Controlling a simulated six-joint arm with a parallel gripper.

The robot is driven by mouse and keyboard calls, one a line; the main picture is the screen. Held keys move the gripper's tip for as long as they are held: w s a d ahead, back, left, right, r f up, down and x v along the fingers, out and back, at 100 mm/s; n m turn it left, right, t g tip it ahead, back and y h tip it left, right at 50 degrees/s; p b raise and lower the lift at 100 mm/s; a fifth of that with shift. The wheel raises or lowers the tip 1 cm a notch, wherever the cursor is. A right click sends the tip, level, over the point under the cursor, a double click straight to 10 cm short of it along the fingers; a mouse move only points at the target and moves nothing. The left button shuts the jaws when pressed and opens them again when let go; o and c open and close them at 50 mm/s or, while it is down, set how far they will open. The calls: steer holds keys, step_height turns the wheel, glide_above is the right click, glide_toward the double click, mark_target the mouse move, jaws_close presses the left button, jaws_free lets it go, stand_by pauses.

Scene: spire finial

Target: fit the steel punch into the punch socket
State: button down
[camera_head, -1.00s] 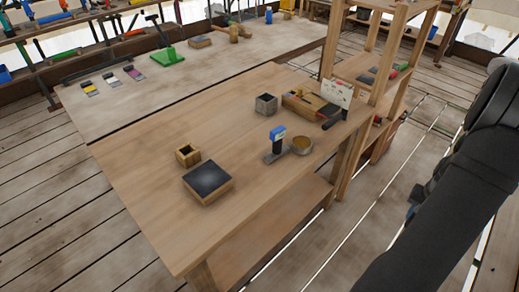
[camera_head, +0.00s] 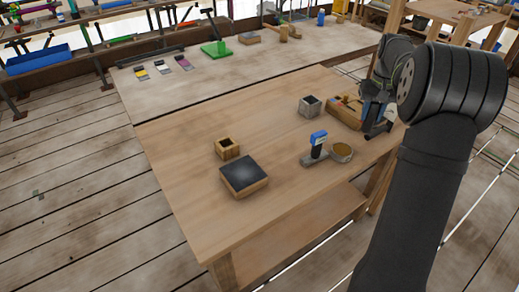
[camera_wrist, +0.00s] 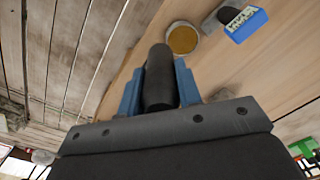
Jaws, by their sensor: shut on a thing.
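My gripper (camera_head: 376,122) is at the right end of the wooden table, beside the open wooden box. In the wrist view, its two blue fingers (camera_wrist: 158,84) are shut on a dark, round rod, which looks like the steel punch (camera_wrist: 158,68). The rod points away from the palm; its far end looks rounded. Two blocks have dark square openings on top: a grey one (camera_head: 310,106) left of the wooden box, and a wooden one (camera_head: 228,149) farther left. I cannot tell which is the punch socket. Both stand upright, apart from my gripper.
A blue-topped post on a grey base (camera_head: 319,147) and a round brass-coloured dish (camera_head: 341,152) stand near the front edge. A dark-topped wooden block (camera_head: 244,177) is at front left. The wooden box (camera_head: 345,115) is close to my gripper. The table's middle is clear.

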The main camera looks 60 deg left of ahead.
steer(key=s+a+r+n, duration=0.2)
steer(key=s+a+r, duration=0.2)
steer(key=s+a, duration=0.55)
steer(key=n, duration=0.3)
glide_above(227, 148)
steer(key=w+a, duration=0.1)
steer(key=a, duration=0.1)
step_height(227, 148, down, 14)
steer(key=shift+a+f, duration=0.2)
steer(key=shift+f, duration=1.9)
steer(key=shift+f, duration=0.1)
steer(key=c, duration=1)
jaws_free()
steer(key=shift+f, duration=0.1)
steer(key=shift+c, duration=0.2)
